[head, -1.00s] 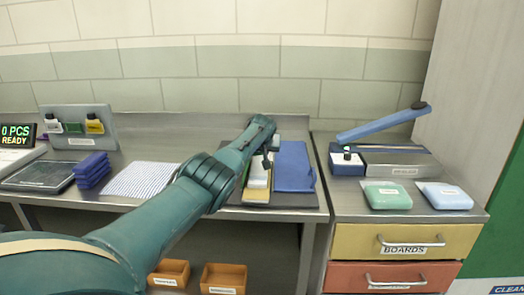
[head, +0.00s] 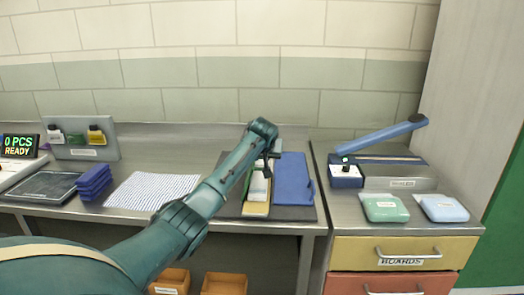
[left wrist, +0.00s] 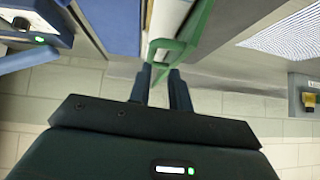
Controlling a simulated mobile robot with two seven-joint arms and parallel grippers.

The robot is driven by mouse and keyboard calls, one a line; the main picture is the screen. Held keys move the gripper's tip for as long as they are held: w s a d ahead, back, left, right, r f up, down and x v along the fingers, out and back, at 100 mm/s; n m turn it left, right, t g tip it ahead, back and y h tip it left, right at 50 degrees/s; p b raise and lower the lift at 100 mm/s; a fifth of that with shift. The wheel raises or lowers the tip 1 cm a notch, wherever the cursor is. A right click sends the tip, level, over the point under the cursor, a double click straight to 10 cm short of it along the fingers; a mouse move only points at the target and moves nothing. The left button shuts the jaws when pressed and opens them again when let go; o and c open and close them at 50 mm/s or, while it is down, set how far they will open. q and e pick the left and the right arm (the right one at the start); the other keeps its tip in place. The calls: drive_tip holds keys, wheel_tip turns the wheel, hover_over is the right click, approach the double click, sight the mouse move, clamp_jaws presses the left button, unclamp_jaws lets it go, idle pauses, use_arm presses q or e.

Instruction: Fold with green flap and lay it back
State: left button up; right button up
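The green flap (left wrist: 186,45) lies close ahead of my left gripper (left wrist: 160,76) in the left wrist view, with white material (left wrist: 168,18) beside it. Its green edge sits between the two dark fingertips and appears held by them. In the head view my left gripper (head: 268,163) hangs over a narrow pale piece (head: 257,187) with a yellowish near end (head: 255,209), on a dark mat (head: 293,213). The fingers hide part of it. My right gripper is out of view.
A blue folded piece (head: 293,178) lies just right on the mat. Left are a striped cloth (head: 150,190) and stacked blue pieces (head: 94,181). The right-hand cabinet carries a blue-armed press (head: 385,137), a green pack (head: 385,208) and a pale blue pack (head: 443,208).

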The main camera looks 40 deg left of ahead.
use_arm(q)
drive_tip(key=v, duration=0.5)
idle(0.7)
